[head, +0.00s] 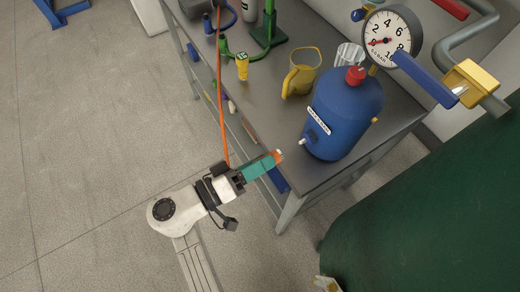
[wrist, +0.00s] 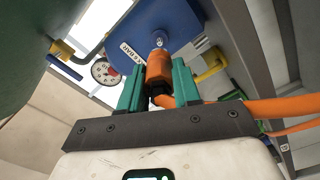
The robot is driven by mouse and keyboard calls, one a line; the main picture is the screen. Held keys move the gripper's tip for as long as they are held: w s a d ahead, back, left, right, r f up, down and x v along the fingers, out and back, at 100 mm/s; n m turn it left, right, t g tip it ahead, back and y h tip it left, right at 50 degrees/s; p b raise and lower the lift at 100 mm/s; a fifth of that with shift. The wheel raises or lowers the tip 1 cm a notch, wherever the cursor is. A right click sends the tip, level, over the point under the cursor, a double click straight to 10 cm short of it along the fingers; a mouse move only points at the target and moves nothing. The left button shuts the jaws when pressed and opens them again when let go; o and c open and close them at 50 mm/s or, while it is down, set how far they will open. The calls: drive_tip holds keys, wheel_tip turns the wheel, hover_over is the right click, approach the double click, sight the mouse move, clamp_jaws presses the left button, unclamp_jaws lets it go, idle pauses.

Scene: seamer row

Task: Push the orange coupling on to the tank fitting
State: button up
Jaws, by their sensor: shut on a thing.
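The blue tank (head: 343,118) with a red cap stands on the bench. Its small pale fitting (head: 303,142) sticks out low on the left side. My gripper (head: 270,160) has teal fingers and is shut on the orange coupling (head: 279,153), whose tip shows just past them. In the head view a short gap lies between coupling and fitting. In the wrist view the coupling (wrist: 158,68) sits between the fingers, with the metallic fitting (wrist: 159,41) just beyond it, roughly in line. An orange hose (wrist: 260,108) trails from the coupling to the right.
A grey bench (head: 275,95) carries a yellow jug (head: 300,75), a glass (head: 349,56) and a green stand (head: 268,32). A pressure gauge (head: 389,40) and a blue-handled valve (head: 425,80) are behind the tank. A large green vessel (head: 430,220) fills the lower right.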

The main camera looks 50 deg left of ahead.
drive_tip(key=shift+w+d, duration=0.2)
drive_tip(key=shift+w, duration=2.65)
drive_tip(key=shift+b, duration=0.65)
drive_tip(key=shift+w+d, duration=0.1)
drive_tip(key=shift+w, duration=0.35)
idle(0.7)
drive_tip(key=o, duration=1.1)
drive_tip(key=shift+c, duration=0.2)
drive_tip(key=shift+s, duration=0.15)
drive_tip(key=s+b, duration=0.2)
drive_tip(key=s, duration=0.8)
drive_tip(key=shift+s+a, duration=0.3)
drive_tip(key=shift+a, duration=0.15)
